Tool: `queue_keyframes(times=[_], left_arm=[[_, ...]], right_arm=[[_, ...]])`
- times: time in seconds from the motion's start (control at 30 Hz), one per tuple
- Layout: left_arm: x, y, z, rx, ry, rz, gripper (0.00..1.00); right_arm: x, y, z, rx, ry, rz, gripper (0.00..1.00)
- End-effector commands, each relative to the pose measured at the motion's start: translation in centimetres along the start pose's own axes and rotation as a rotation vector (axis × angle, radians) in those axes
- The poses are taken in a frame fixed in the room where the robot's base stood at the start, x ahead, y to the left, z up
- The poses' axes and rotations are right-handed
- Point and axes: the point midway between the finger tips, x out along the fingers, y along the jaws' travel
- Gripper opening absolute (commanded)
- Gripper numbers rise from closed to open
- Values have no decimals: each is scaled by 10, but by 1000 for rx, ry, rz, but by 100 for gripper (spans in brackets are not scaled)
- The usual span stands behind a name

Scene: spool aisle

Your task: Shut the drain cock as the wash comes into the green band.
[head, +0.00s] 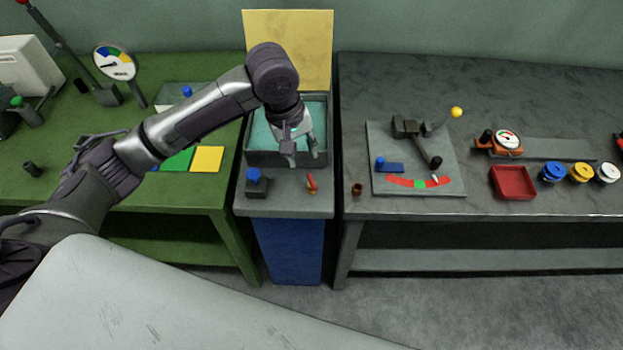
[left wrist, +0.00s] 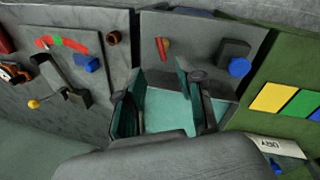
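A grey basin (head: 262,158) holds teal wash, which also shows in the left wrist view (left wrist: 165,108). A small red-handled cock (head: 311,183), which looks like the drain cock, stands on the ledge in front of the basin; it also shows in the left wrist view (left wrist: 162,48). A round dial (head: 115,62) on the left has blue, green and yellow bands; its dark needle seems to lie at the left, toward blue. My left gripper (head: 301,150) points down over the basin, fingers apart and empty, behind the cock and not touching it. My right gripper is out of view.
A blue-knobbed block (head: 254,182) stands left of the cock on the ledge. A yellow panel (head: 290,45) rises behind the basin. The grey bench at right bears a lever board (head: 385,145), a red tray (head: 512,183) and several spools. Coloured cards lie on the green table (head: 200,193).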

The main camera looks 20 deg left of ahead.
Motion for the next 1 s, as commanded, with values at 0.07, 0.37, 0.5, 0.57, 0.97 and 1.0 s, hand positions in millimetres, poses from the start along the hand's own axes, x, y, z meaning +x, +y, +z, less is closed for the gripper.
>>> queue_keyframes(times=[0.07,0.37,0.5,0.57,0.97,1.0], left_arm=[[15,-1,1,0,-3,-4,37],[79,0,1,2,-2,-1,37],[101,0,1,3,-1,0,37],[108,0,1,2,-1,0,37],[120,0,0,4,1,1,37],[120,0,0,4,1,1,37]], right_arm=[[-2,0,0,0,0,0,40],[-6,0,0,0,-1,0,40],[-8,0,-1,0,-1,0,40],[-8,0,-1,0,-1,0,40],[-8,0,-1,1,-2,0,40],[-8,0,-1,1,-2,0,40]])
